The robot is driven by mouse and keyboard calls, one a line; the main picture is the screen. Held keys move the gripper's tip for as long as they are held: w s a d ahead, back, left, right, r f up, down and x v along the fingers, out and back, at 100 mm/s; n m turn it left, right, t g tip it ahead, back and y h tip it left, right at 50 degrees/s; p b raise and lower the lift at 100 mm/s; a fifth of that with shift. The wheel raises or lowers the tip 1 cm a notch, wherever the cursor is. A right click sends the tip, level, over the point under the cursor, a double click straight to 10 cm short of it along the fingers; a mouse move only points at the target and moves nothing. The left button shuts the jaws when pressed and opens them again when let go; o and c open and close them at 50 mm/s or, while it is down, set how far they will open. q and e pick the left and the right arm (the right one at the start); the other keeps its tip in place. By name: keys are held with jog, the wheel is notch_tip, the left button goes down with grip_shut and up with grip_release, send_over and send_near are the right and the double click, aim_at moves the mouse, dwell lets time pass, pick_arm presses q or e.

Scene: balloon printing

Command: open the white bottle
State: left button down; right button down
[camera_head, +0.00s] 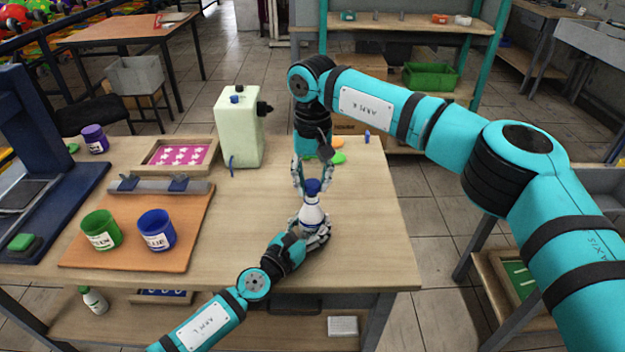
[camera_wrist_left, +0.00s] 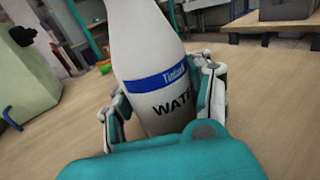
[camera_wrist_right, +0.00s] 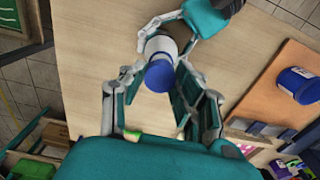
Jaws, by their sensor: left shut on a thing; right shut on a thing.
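The white bottle (camera_head: 311,215) stands upright near the table's front right, with a blue cap (camera_head: 313,187) on its neck. The left wrist view shows its white body (camera_wrist_left: 150,45) with a blue band and the letters "WAT". My left gripper (camera_head: 315,236) is shut around the lower body of the bottle, with a finger on each side. My right gripper (camera_head: 312,178) comes down from above and is shut on the cap. The right wrist view shows the cap (camera_wrist_right: 159,76) from above, between the fingers. I cannot tell whether the bottle's base touches the table.
Green (camera_head: 101,231) and blue (camera_head: 157,230) ink jars stand on an orange-brown board (camera_head: 140,262) to the left. A pale canister (camera_head: 239,130) and a framed pink tray (camera_head: 176,157) are behind. The tabletop right of the bottle (camera_head: 370,220) is clear.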

aim_at(312, 183)
pick_arm(q)
jog(key=shift+f, duration=0.1)
pick_arm(e)
jog(key=shift+r, duration=2)
pick_arm(q)
jog(key=shift+c, duration=2.1)
grip_release()
